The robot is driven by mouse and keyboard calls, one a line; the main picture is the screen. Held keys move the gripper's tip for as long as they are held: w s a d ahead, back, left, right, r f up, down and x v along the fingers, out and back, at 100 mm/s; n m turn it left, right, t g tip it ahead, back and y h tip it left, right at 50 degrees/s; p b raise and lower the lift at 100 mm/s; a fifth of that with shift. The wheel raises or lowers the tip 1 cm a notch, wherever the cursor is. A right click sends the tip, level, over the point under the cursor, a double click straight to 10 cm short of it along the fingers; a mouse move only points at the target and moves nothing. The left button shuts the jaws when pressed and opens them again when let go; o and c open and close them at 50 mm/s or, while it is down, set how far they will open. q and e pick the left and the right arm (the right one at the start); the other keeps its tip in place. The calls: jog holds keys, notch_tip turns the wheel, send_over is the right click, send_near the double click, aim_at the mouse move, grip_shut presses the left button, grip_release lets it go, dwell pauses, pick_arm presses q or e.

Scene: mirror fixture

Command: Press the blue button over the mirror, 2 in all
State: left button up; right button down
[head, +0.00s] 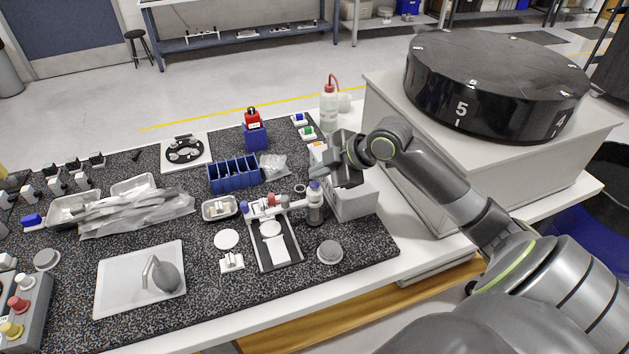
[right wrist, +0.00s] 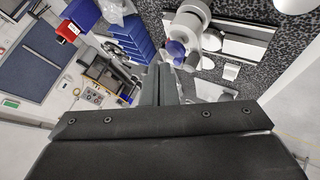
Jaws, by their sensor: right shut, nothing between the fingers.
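The mirror fixture (head: 294,252) is a dark tray with a white round disc and a white plate. A white bar (head: 290,204) with small coloured parts crosses over its far end. A blue button (head: 245,206) shows at the bar's left end, beside a red part (head: 271,199). My right gripper (head: 325,171) is shut and empty, just above and beside that blue top. In the right wrist view its fingers (right wrist: 165,82) point toward a blue part (right wrist: 177,48); contact cannot be told.
A white box (head: 355,200) stands right beneath my right gripper. Blue bins (head: 233,174) and a metal dish (head: 220,208) lie left of the fixture. A grey round knob (head: 330,251) sits at its right. A squeeze bottle (head: 329,107) stands behind.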

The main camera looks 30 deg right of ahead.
notch_tip(320, 180, up, 5)
jog(key=p, duration=0.4)
jog(key=shift+p, duration=0.3)
dwell(2.3)
